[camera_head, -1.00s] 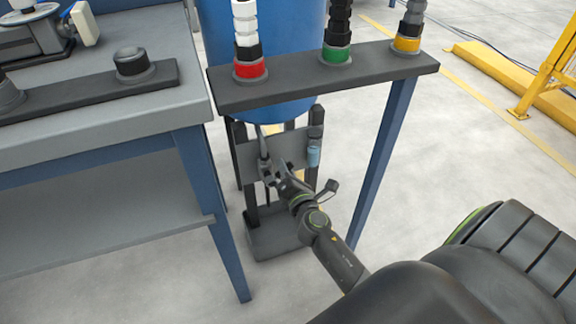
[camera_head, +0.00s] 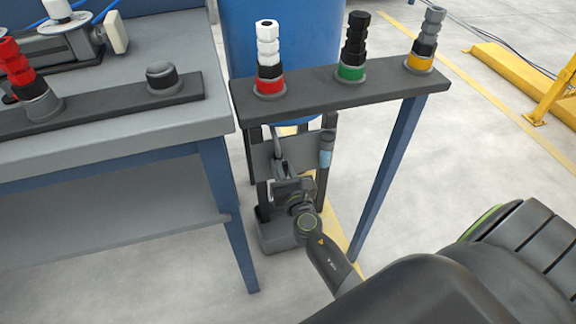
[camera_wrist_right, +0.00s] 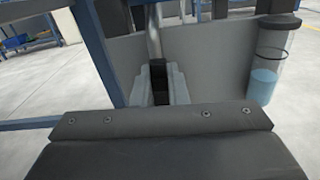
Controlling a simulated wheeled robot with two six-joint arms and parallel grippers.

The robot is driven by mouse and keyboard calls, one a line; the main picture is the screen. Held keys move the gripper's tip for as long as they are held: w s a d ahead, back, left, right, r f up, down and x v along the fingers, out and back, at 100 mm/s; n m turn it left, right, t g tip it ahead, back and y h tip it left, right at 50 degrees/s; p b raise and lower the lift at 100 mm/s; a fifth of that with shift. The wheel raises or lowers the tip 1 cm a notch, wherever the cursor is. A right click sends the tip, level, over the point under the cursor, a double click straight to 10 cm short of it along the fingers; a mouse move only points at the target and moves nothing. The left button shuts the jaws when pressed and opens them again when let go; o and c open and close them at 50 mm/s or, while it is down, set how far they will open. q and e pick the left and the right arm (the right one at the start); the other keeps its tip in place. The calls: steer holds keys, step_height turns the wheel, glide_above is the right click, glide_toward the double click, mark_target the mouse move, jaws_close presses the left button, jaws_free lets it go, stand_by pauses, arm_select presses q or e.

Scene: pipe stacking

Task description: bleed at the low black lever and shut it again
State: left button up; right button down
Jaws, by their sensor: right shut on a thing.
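The black lever (camera_wrist_right: 159,84) shows in the right wrist view as a dark piece between the two grey fingers of my right gripper (camera_wrist_right: 158,88). The fingers are shut on it. In the head view my right gripper (camera_head: 290,186) is low in front of the grey panel under the blue tank (camera_head: 280,45); there its fingers largely hide the lever. A thin vertical pipe (camera_head: 278,142) rises just above the fingers. A clear sight glass (camera_wrist_right: 268,75) with pale blue liquid in its lower part stands right of the gripper. My left gripper is not in view.
A grey basin (camera_head: 278,236) sits on the floor below the gripper. A dark shelf (camera_head: 330,92) with several stacked fittings spans above, on a blue leg (camera_head: 385,180). A grey workbench (camera_head: 110,128) is at the left. Open floor lies to the right.

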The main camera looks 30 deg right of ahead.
steer(key=shift+a+f+n, duration=0.1)
steer(key=shift+a+n, duration=0.15)
steer(key=shift+n, duration=0.25)
steer(key=c, duration=1.4)
jaws_free()
steer(key=shift+c, duration=0.2)
